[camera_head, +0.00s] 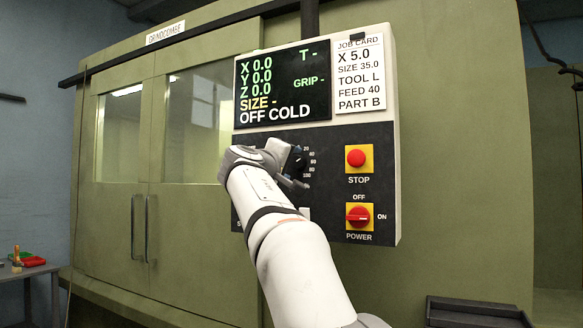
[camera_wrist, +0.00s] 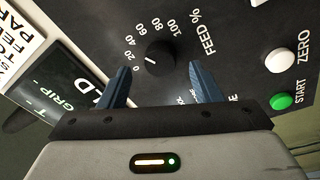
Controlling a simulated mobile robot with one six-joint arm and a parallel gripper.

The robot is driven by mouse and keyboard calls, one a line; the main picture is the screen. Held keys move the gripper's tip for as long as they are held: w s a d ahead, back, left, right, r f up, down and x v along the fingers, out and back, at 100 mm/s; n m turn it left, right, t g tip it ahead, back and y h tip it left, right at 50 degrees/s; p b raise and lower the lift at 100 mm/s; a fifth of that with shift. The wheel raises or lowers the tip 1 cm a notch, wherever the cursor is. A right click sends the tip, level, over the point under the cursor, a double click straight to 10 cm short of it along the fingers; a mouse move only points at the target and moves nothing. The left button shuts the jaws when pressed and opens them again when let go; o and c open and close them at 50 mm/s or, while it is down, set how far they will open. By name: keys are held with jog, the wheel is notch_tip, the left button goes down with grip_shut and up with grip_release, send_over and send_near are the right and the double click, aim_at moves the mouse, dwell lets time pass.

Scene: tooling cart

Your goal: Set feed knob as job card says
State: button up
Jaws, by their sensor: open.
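The black feed knob (camera_wrist: 160,57) shows in the wrist view inside a printed scale from 0 to 100, labelled FEED %. My gripper (camera_wrist: 161,72) is open, with one blue finger on each side below the knob; I see no contact. In the head view my gripper (camera_head: 290,168) is at the panel and hides most of the knob and part of its scale.
The display (camera_head: 282,86) reads OFF COLD with zeros for X, Y, Z. The red STOP button (camera_head: 356,158) and red POWER switch (camera_head: 358,215) are right of my arm. White ZERO (camera_wrist: 280,61) and green START (camera_wrist: 281,101) buttons lie right of the knob in the wrist view.

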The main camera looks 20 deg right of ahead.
jog(key=v, duration=0.5)
jog(key=shift+b, duration=0.4)
jog(key=s+a+f+g+y+p, duration=0.2)
jog(key=s+f+y+p, duration=0.25)
jog(key=f, duration=0.55)
jog(key=s+a+f+g+y+p, duration=0.25)
jog(key=s+f+p, duration=0.2)
jog(key=f, duration=0.55)
jog(key=s+a+f+m+g+y+p, duration=0.1)
jog(key=s+a+f+g+y+p, duration=0.1)
jog(key=s+f, duration=0.7)
jog(key=s+a+f+m+g+y+p, duration=0.2)
jog(key=s+a+f+y+p, duration=0.3)
jog(key=s, duration=0.7)
notch_tip(320, 180, down, 5)
jog(key=shift+a+r+g, duration=0.2)
jog(key=shift+a+g, duration=0.55)
jog(key=shift+a, duration=0.4)
jog(key=shift+w, duration=0.1)
